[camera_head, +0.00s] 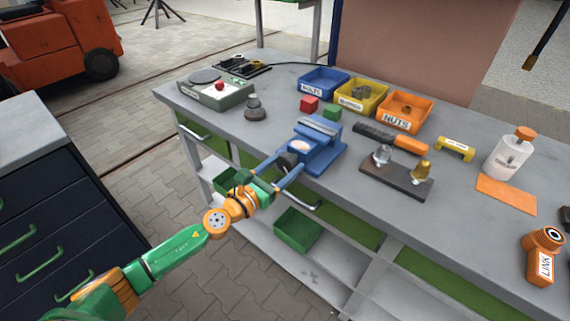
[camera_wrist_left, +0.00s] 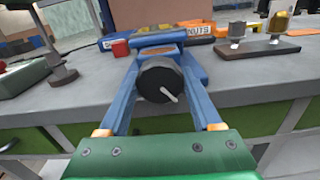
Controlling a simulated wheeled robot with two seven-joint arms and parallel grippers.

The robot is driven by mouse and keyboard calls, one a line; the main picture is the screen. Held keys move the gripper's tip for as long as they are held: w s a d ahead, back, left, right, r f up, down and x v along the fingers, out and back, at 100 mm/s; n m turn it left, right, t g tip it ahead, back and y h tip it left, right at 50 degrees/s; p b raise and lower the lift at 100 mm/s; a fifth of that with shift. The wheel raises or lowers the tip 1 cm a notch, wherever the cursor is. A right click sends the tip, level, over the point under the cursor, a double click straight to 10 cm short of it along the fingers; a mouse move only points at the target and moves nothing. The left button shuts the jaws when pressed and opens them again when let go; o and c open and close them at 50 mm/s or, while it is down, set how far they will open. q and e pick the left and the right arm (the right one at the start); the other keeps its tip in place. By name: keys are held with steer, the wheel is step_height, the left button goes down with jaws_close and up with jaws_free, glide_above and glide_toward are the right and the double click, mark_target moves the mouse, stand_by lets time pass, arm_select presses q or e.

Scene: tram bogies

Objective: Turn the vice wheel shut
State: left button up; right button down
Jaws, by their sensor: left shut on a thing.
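The blue vice (camera_head: 318,146) stands at the front edge of the grey workbench. Its dark round wheel (camera_head: 287,161) faces the front; in the left wrist view the wheel (camera_wrist_left: 158,82) shows a pale handle pointing down to the right. My left gripper (camera_head: 291,165) reaches in from the front left, its two blue fingers on either side of the wheel and shut on it. In the left wrist view the fingers run along both sides of the wheel, and their tips are hard to tell from the blue vice behind. My right gripper does not show.
Red (camera_head: 309,105) and green (camera_head: 332,112) blocks sit behind the vice, before the blue, yellow and orange bins (camera_head: 405,125). A dark plate (camera_head: 395,180) with two knobs lies to its right. A drawer cabinet (camera_head: 60,200) is at left.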

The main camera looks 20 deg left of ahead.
arm_select(q)
steer(key=shift+f+m, duration=0.1)
steer(key=shift+m, duration=0.9)
steer(key=o, duration=1.4)
steer(key=b+v, duration=0.1)
steer(key=v, duration=0.6)
